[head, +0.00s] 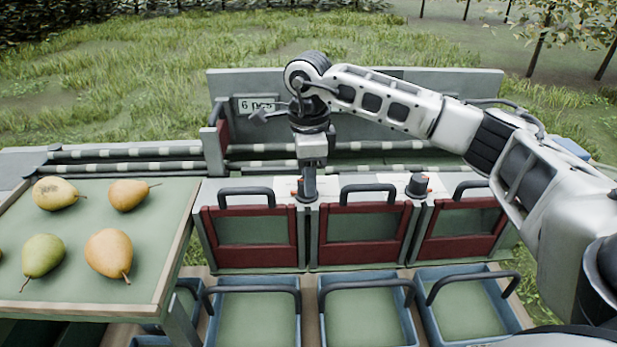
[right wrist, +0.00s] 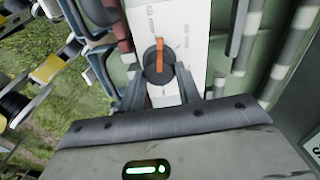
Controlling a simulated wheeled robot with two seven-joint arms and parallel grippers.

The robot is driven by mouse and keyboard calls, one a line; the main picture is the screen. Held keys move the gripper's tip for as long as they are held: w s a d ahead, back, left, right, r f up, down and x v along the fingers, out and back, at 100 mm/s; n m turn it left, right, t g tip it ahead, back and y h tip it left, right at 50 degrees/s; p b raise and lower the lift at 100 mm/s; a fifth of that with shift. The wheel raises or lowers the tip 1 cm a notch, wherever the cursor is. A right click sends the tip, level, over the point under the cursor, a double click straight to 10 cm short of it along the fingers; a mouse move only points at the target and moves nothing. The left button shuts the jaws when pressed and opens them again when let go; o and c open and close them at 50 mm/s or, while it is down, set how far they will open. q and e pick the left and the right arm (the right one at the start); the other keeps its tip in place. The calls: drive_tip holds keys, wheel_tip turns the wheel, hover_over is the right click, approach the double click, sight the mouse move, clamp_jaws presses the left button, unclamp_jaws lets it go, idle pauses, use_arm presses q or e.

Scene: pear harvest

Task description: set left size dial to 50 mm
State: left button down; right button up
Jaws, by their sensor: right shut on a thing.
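The left size dial (right wrist: 153,72) is a dark round knob with an orange pointer (right wrist: 161,52) on a white plate (right wrist: 195,22). In the right wrist view the pointer runs toward the top of the picture. Small marks are printed on the plate, too small to read. My right gripper (head: 309,196) comes down from above onto this dial, between the left and middle red-framed gates. Its fingers (right wrist: 160,88) are shut on the knob, one at each side. In the head view the gripper mostly hides the dial. My left gripper is out of view.
A second dial (head: 418,185) with an orange mark stands to the right. Red-framed gates (head: 250,265) line the front, above blue crates (head: 303,323). A tray (head: 85,308) with several pears is at left. A "6 pcs" sign (head: 257,105) is behind.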

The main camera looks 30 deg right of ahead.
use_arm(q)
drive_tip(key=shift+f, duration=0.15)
use_arm(e)
drive_tip(key=shift+r+n, duration=0.1)
drive_tip(key=shift+n, duration=0.9)
drive_tip(key=o, duration=1)
drive_tip(key=shift+c, duration=0.2)
use_arm(q)
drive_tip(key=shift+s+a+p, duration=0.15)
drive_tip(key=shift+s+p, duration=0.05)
drive_tip(key=shift+p, duration=0.25)
use_arm(e)
wheel_tip(320, 180, up, 16)
